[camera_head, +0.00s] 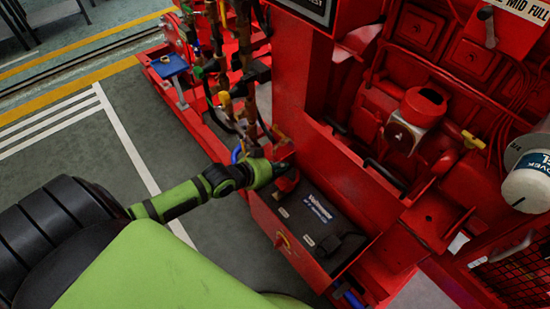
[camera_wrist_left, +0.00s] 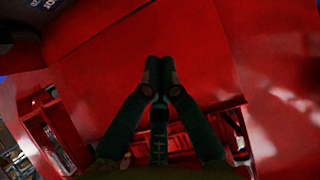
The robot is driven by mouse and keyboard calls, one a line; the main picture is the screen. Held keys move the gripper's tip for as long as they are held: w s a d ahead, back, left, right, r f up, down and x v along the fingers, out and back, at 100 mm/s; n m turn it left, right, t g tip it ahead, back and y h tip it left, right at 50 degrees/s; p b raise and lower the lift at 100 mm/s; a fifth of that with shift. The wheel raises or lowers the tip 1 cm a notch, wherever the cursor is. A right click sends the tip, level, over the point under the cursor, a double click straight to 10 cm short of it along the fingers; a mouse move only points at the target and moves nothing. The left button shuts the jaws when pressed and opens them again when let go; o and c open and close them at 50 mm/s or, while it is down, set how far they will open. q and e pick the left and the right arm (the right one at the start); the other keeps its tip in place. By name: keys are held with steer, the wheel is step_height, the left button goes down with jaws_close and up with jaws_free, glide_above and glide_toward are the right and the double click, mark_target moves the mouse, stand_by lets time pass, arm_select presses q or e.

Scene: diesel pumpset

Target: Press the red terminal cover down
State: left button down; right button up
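The black battery (camera_head: 318,228) with white lettering sits in a red tray at the lower middle of the head view. A small red piece, apparently the red terminal cover (camera_head: 287,183), is at the battery's upper left corner. It is partly hidden beside my gripper, so I cannot tell whether it is raised. My left gripper (camera_head: 278,171) is just above this corner; whether it touches the cover is unclear. In the wrist view, the left gripper's fingertips (camera_wrist_left: 159,70) are together with nothing visible between them, in front of a red surface. My right gripper is not in view.
The red engine frame (camera_head: 300,80) rises behind the battery, with hoses and fittings (camera_head: 235,95) to its left. The red tray wall (camera_head: 272,228) borders the battery. A white filter canister (camera_head: 527,185) is at far right. Open grey floor (camera_head: 120,125) lies to the left.

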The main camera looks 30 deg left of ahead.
arm_select(q)
steer(key=b, duration=0.2)
glide_above(285, 178)
steer(key=w+d, duration=0.2)
steer(key=w, duration=0.1)
step_height(285, 178, down, 4)
steer(key=shift+s+a+f, duration=0.35)
steer(key=shift+s, duration=0.15)
steer(key=shift+s+a+f, duration=0.3)
steer(key=shift+s, duration=0.15)
steer(key=shift+s+a+f, duration=0.2)
steer(key=shift+s+f, duration=0.2)
steer(key=shift+s, duration=0.2)
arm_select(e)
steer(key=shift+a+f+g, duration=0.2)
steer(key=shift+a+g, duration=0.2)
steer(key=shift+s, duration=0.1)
